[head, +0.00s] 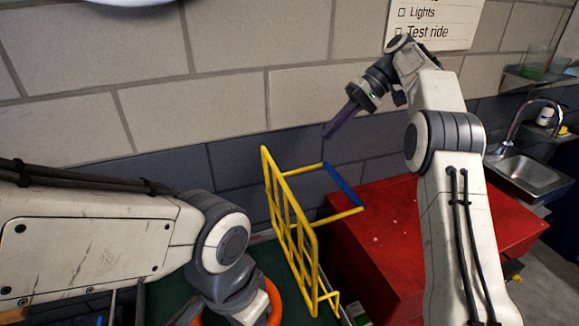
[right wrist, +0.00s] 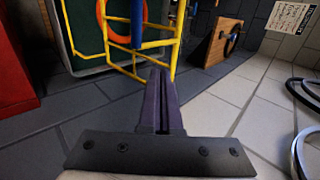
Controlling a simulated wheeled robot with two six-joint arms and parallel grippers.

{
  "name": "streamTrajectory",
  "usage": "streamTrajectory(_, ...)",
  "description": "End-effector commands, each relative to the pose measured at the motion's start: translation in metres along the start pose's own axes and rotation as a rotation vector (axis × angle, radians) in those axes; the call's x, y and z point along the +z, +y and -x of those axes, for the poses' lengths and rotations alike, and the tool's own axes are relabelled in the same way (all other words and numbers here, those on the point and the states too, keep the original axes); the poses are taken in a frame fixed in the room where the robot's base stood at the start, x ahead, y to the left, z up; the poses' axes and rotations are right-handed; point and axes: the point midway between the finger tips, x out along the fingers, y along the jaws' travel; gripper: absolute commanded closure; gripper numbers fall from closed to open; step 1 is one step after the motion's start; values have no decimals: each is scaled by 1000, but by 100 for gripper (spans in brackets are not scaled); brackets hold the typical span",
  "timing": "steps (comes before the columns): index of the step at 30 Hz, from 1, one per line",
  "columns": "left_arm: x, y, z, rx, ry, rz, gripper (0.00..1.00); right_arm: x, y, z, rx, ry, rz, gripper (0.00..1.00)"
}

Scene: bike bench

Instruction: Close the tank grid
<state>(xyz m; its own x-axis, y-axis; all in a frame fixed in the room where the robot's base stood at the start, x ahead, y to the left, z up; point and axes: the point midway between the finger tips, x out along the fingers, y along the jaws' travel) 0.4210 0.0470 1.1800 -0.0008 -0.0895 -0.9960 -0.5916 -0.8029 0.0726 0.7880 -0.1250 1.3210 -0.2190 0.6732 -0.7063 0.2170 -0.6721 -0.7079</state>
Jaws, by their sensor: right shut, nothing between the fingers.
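The yellow wire grid (head: 290,225) stands raised and tilted at the right edge of the tank, whose dark green inside (head: 275,262) shows below. Two yellow rods join the grid to a blue handle bar (head: 343,185) on its right side. The grid also shows in the right wrist view (right wrist: 160,45), with the blue bar (right wrist: 138,22) beyond the fingertips. My right gripper (head: 327,134) is shut and empty, above and slightly left of the bar and apart from it in the head view.
An orange ring (head: 274,300) lies low in the tank area, partly behind my left arm. A red cabinet (head: 400,225) stands right of the grid. A sink (head: 530,175) is at the far right. The block wall runs behind everything.

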Motion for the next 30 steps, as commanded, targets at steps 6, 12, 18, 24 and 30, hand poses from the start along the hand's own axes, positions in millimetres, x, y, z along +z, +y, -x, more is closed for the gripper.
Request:
streamTrajectory(6, 1, -1, -15, 0, 0, -1, 50, 1, 0, -29, -1, -3, 0, 100)
streamTrajectory(12, 1, -1, -19, 0, 0, -1, 50, 1, -2, -61, -1, -4, 1, 100)
streamTrajectory(18, 1, -1, -17, 0, 0, -1, 50, 2, -2, -96, 0, -5, 0, 100)
streamTrajectory(24, 0, 0, -5, 0, 0, -1, 50, 1, -22, -115, 0, -2, 2, 100)
streamTrajectory(30, 0, 0, -3, 0, 0, -1, 50, 1, -27, -124, 1, 0, 2, 100)
